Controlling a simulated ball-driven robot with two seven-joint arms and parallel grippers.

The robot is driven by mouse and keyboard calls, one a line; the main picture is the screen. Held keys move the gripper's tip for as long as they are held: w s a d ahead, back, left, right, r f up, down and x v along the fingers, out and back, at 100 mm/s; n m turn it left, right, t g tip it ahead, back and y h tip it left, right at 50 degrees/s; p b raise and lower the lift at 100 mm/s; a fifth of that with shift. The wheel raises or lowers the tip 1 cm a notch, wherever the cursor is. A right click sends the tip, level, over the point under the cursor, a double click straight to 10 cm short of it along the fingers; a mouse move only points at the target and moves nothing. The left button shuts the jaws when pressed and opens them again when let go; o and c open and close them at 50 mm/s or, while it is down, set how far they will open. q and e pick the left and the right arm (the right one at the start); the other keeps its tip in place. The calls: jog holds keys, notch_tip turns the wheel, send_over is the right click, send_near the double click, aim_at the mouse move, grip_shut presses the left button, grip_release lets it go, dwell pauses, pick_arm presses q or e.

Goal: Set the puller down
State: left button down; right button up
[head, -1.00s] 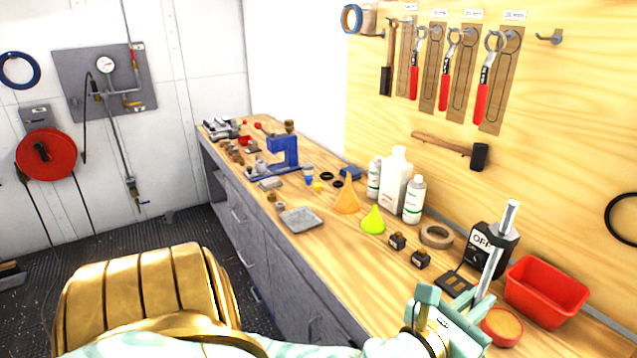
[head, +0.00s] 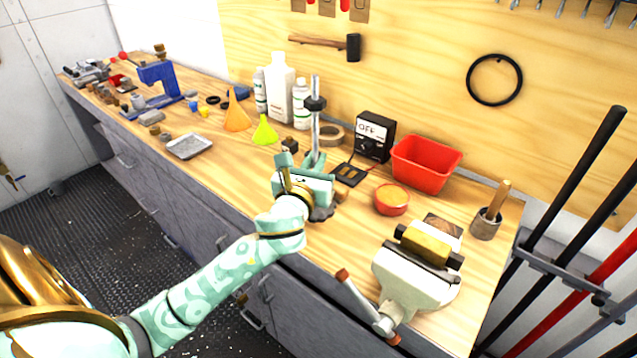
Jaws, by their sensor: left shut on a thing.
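The puller (head: 315,130) is a silver upright rod with a dark collar near its top and a dark grey lower part (head: 321,213). It stands close to vertical in the head view, at the front part of the wooden workbench (head: 228,180). My left gripper (head: 303,168) is shut on it, reaching in from the lower left, and hides its middle. The lower part shows just below the gripper, over the bench top. I cannot tell whether it touches the wood. My right gripper is not in view.
A black plate (head: 348,174) lies just right of the puller. Funnels (head: 264,131) and bottles stand behind left. Bench left of my gripper is clear.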

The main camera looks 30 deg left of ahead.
pick_arm(q)
jog(key=f+b, duration=0.1)
jog(key=w+f+b, duration=0.1)
jog(key=f, duration=0.1)
jog(key=f+b, duration=0.1)
jog(key=f, duration=0.1)
jog(key=shift+w+a, duration=0.25)
jog(key=shift+a, duration=0.05)
jog(key=shift+r, duration=0.2)
jog(key=c, duration=1.9)
grip_release()
jog(key=shift+f, duration=0.25)
jog(key=o, duration=0.4)
jog(key=shift+r, duration=0.1)
